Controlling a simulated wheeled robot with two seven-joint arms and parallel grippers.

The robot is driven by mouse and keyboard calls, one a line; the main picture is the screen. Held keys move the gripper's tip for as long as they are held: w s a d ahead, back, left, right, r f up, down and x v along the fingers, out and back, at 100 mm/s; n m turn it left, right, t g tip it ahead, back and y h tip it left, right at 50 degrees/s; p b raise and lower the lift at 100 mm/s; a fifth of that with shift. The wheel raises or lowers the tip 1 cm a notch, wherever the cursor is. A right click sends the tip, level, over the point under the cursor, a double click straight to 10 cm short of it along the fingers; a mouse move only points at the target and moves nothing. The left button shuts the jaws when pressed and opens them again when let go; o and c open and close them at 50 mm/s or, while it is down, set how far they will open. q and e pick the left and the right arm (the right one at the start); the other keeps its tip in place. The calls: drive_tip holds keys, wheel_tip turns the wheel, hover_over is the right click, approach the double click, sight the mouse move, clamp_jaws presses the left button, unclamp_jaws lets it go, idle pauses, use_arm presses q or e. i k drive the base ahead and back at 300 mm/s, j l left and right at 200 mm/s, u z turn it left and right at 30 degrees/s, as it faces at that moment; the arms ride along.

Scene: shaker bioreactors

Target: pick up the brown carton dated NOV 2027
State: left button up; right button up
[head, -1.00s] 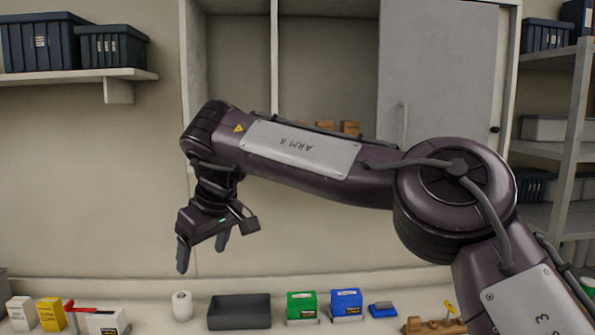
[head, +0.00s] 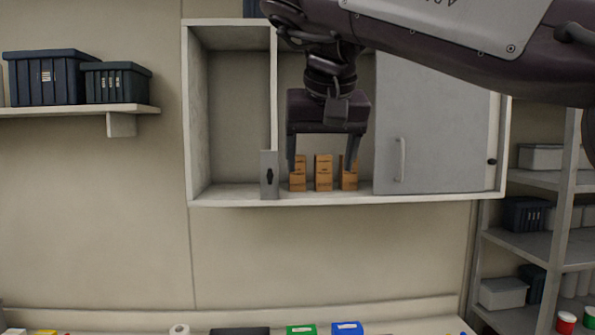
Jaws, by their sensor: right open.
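Several brown cartons stand in short columns on the floor of the open wall cabinet: a left column (head: 298,174), a middle column (head: 323,173) and a right column (head: 349,181). Their print is too small to read, so I cannot tell which one is dated NOV 2027. My right gripper (head: 321,164) is open and points down in front of the cabinet. Its fingers overlap the left and right columns in the picture, with the middle column showing between them. I see nothing held in it. My left gripper is out of view.
A grey box (head: 269,176) with a dark symbol stands left of the cartons. The cabinet's sliding door (head: 432,135) covers its right part. The left compartment (head: 238,115) looks empty. Coloured boxes line the bench below. A storage rack (head: 520,245) stands at right.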

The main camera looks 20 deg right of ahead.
sight(296, 178)
drive_tip(key=i+l, duration=0.2)
drive_tip(key=i, duration=0.25)
drive_tip(key=i+l, duration=0.25)
drive_tip(key=i, duration=0.2)
drive_tip(key=i+l, duration=0.2)
drive_tip(key=i, duration=0.3)
drive_tip(key=k+l+u, duration=0.1)
drive_tip(key=l+u, duration=0.35)
